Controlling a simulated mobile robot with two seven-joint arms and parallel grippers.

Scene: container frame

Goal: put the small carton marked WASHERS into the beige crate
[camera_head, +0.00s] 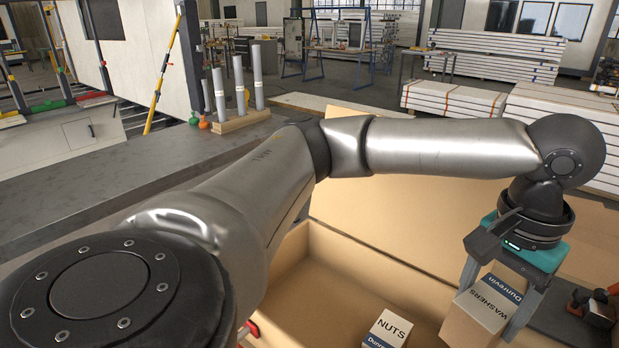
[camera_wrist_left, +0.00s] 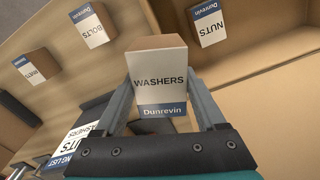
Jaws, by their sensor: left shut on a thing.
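The small carton marked WASHERS (camera_head: 478,312) is brown with a white and blue label. My left gripper (camera_head: 488,308) is shut on it, with one finger on each side, and holds it raised. The carton also fills the middle of the left wrist view (camera_wrist_left: 158,78). The beige crate (camera_head: 325,268) is open, at the bottom centre of the head view. A carton marked NUTS (camera_head: 386,329) is inside it, left of the held carton in the head view. The held carton's height over the crate is unclear. My right gripper does not show.
In the left wrist view, a carton marked BOLTS (camera_wrist_left: 88,27) and another carton (camera_wrist_left: 37,66) stand at the left. A printed list (camera_wrist_left: 75,140) lies lower left. A grey bench (camera_head: 120,205) runs behind the crate, with a wooden block of upright tubes (camera_head: 240,122).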

